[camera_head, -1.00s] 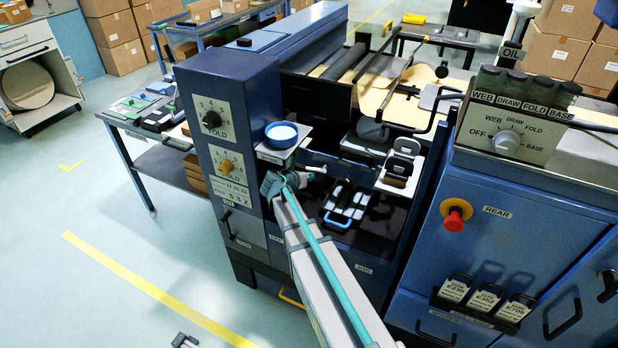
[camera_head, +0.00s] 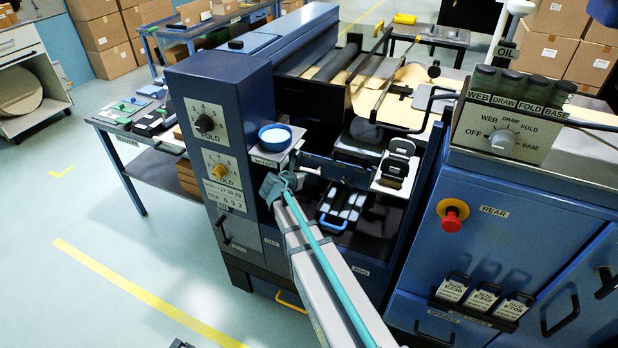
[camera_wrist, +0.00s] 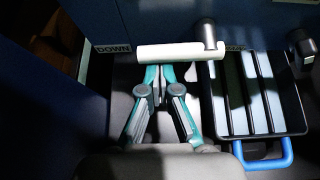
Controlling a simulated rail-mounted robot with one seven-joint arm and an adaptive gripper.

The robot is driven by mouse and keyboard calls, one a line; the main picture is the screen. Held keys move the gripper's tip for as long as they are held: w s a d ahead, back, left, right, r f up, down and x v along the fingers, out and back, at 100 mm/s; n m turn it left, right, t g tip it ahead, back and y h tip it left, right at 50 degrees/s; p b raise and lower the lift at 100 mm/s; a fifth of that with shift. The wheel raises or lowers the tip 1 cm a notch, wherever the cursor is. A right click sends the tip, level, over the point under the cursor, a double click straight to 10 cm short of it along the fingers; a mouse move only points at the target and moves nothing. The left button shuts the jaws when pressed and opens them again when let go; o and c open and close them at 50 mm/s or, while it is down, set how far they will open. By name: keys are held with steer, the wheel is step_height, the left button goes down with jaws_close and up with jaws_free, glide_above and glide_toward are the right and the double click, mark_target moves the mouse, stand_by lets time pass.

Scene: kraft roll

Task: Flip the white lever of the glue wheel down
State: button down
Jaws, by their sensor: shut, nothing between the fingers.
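The white lever (camera_wrist: 170,52) is a short pale bar lying across the wrist view, with a grey round pivot post (camera_wrist: 209,36) near its right end. A DOWN label (camera_wrist: 112,48) is beside its left end. In the head view the lever (camera_head: 311,169) shows small, below the blue-rimmed bowl. My gripper (camera_wrist: 158,72) is shut and empty, its teal fingertips right at the near edge of the lever's left half. I cannot tell whether they touch. In the head view my gripper (camera_head: 284,185) is partly hidden by my arm.
A black tray (camera_wrist: 305,105) with pale bars and a blue handle is close on the right of my gripper. A blue-rimmed bowl (camera_head: 275,136) stands on a small ledge above it. The blue dial cabinet (camera_head: 178,90) stands to the left.

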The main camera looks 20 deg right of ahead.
step_height(320, 180, up, 2)
steer(key=m+t, duration=0.1)
steer(key=m+t+y+b, duration=0.1)
steer(key=m+t+y, duration=0.1)
steer(key=shift+s+r+m+b, duration=0.1)
steer(key=shift+r+m+b, duration=0.15)
steer(key=shift+m+b, duration=0.05)
steer(key=shift+r, duration=0.25)
steer(key=shift+d, duration=0.1)
stand_by(0.5)
steer(key=b, duration=0.4)
glide_toward(304, 168)
step_height(304, 168, down, 2)
steer(key=s+a, duration=0.1)
steer(key=a, duration=0.2)
steer(key=shift+s+f, duration=0.1)
steer(key=shift+s, duration=0.05)
